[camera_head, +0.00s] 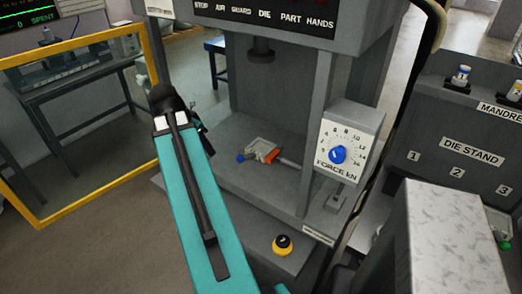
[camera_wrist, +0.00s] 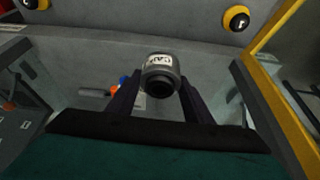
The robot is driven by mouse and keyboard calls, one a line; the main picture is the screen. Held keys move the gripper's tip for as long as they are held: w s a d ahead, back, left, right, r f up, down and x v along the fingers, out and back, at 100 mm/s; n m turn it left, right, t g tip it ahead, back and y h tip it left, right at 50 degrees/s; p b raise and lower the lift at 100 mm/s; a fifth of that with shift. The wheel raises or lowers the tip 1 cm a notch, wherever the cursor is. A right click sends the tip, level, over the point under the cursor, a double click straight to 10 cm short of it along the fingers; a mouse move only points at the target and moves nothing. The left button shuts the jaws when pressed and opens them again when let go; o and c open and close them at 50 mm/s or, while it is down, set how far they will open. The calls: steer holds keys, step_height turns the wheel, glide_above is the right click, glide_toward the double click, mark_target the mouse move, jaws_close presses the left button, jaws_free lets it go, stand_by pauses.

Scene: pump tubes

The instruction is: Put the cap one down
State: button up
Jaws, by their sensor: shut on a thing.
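In the wrist view, my gripper (camera_wrist: 158,92) is shut on a short grey metal cap (camera_wrist: 160,68) with a dark round opening and a small printed label. The dark fingers press on it from both sides, and it is held up above the grey press bed. In the head view, my teal arm reaches up in front of the press's left side. I cannot read the label for certain.
A small grey part with orange and blue pieces (camera_head: 262,151) lies on the press bed (camera_head: 235,185) under the ram (camera_head: 261,50). A force dial (camera_head: 345,150) is on the right post. A yellow-framed guard (camera_head: 150,85) stands left. The die stand (camera_head: 465,155) is at right.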

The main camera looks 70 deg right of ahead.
steer(key=s+d+f+m+g+y+b, duration=0.1)
steer(key=s+d+m, duration=0.2)
steer(key=s, duration=0.8)
steer(key=s+d+f+m+g+y+b, duration=0.1)
steer(key=s+d+m, duration=0.3)
steer(key=s, duration=0.7)
steer(key=shift+s+f+m+g, duration=0.4)
steer(key=shift+f+m+g, duration=0.15)
steer(key=shift+m, duration=0.65)
steer(key=p, duration=0.5)
glide_toward(266, 148)
steer(key=shift+s+d+f, duration=0.25)
steer(key=shift+s+d, duration=0.4)
steer(key=shift+s, duration=0.2)
steer(key=shift+f+p, duration=0.6)
steer(key=shift+f, duration=1.15)
